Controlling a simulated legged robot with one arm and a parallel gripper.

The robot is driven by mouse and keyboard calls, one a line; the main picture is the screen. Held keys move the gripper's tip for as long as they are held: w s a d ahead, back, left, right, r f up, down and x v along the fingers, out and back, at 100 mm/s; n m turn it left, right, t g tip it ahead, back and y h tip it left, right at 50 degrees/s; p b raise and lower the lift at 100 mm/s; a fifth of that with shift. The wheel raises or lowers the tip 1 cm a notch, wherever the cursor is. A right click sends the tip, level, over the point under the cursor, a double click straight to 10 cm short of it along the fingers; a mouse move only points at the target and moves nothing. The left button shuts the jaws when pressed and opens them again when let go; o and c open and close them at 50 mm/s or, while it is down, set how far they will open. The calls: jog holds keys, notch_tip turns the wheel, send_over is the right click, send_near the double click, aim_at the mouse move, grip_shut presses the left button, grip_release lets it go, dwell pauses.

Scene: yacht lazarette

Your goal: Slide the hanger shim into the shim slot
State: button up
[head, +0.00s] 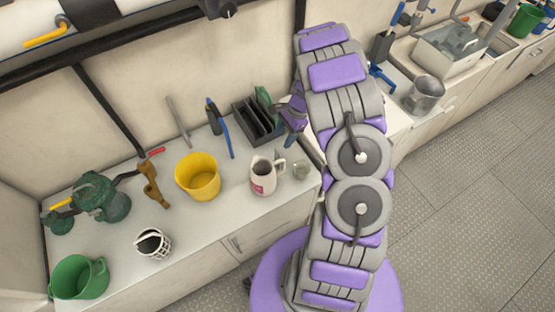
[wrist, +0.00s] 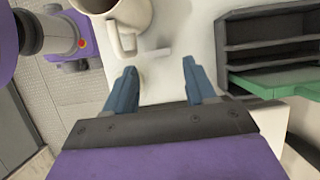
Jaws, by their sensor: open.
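A dark rack (head: 251,128) with upright dividers and narrow slots stands on the counter against the wall; it shows at the upper right of the wrist view (wrist: 268,13). A flat green plate (wrist: 275,80), which looks like the hanger shim, sits at the rack's near side in the wrist view. Its green end (head: 264,97) shows at the rack's right end in the head view. Which slot is the shim slot I cannot tell. My gripper (wrist: 160,68) is open and empty, with its blue fingers apart, left of the green plate. In the head view its fingertips are hard to make out.
A yellow bucket (head: 198,178) and blue-handled tool (head: 222,132) are to the left. Free counter lies between the bucket and white mug.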

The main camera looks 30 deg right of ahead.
jog(key=a+f, duration=0.2)
jog(key=f, duration=0.1)
jog(key=shift+s+a+f+b, duration=0.1)
jog(key=shift+a+f+b, duration=0.1)
jog(key=shift+b, duration=0.1)
jog(key=x, duration=0.2)
jog(key=b+x, duration=0.1)
jog(key=x, duration=0.1)
jog(key=b+x, duration=0.1)
jog(key=x, duration=0.1)
jog(key=shift+s+d+f, duration=0.1)
jog(key=shift+d+f, duration=0.2)
jog(key=shift+f, duration=0.1)
jog(key=shift+a+f, duration=0.15)
jog(key=shift+a, duration=0.1)
jog(key=shift+d, duration=0.55)
jog(key=shift+c, duration=0.3)
jog(key=shift+d, duration=0.4)
jog(key=c, duration=0.3)
jog(key=shift+a, duration=0.75)
jog(key=c, duration=0.5)
jog(key=shift+d+r, duration=0.25)
jog(key=shift+r, duration=0.25)
notch_tip(320, 180, up, 17)
jog(key=p, duration=0.6)
jog(key=b, duration=0.4)
send_over(278, 150)
jog(key=shift+f, duration=4.1)
jog(key=shift+s+a+r, duration=0.1)
jog(key=shift+a, duration=0.3)
